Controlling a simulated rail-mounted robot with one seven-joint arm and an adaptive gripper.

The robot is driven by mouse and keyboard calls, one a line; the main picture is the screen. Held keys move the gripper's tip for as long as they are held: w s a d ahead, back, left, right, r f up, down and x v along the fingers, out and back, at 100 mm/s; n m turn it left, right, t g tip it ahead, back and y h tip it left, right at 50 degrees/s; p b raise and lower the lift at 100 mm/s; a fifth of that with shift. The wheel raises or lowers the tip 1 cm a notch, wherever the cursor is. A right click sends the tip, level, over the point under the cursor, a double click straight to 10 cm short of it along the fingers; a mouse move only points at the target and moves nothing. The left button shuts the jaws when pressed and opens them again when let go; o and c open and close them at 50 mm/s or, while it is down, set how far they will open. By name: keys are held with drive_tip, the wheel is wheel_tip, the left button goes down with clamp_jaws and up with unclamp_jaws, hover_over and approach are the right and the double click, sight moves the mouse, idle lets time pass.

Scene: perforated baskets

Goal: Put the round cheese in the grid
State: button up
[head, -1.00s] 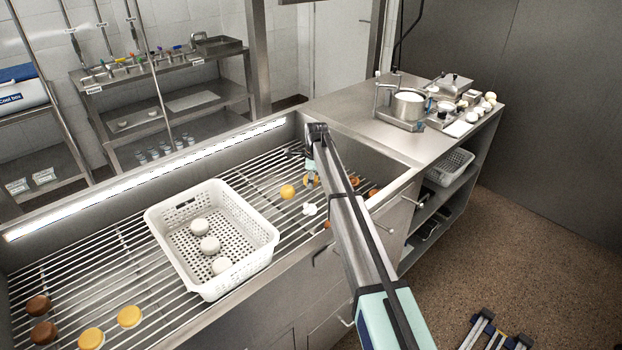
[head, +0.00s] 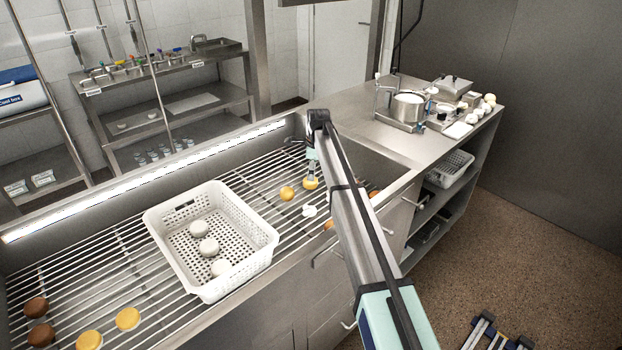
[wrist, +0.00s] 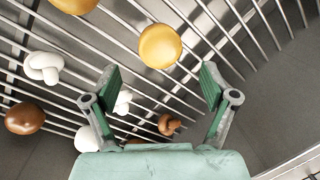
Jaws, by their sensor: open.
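Several round cheeses are in view. A yellow one (head: 310,184) lies on the metal bar grid (head: 262,178) right by my gripper (head: 311,174). In the wrist view, this yellow cheese (wrist: 160,46) shows just beyond and between the fingertips of my open gripper (wrist: 160,70), with nothing held. Another yellow cheese (head: 287,193) lies to its left. White round pieces (head: 209,247) sit in the white perforated basket (head: 235,280) on the grid. Whether the fingers touch the nearest yellow cheese cannot be told.
Two yellow pieces (head: 128,318) and two brown pieces (head: 40,334) lie on the grid at lower left. White knotted pieces (wrist: 42,66) and brown pieces (wrist: 25,118) lie near my gripper. The metal sink wall (head: 365,165) rises at the right. Bare grid lies left of the basket.

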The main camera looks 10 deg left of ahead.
sight(313, 183)
wheel_tip(313, 183, up, 6)
drive_tip(key=shift+s+d, duration=0.3)
drive_tip(key=shift+s, duration=0.1)
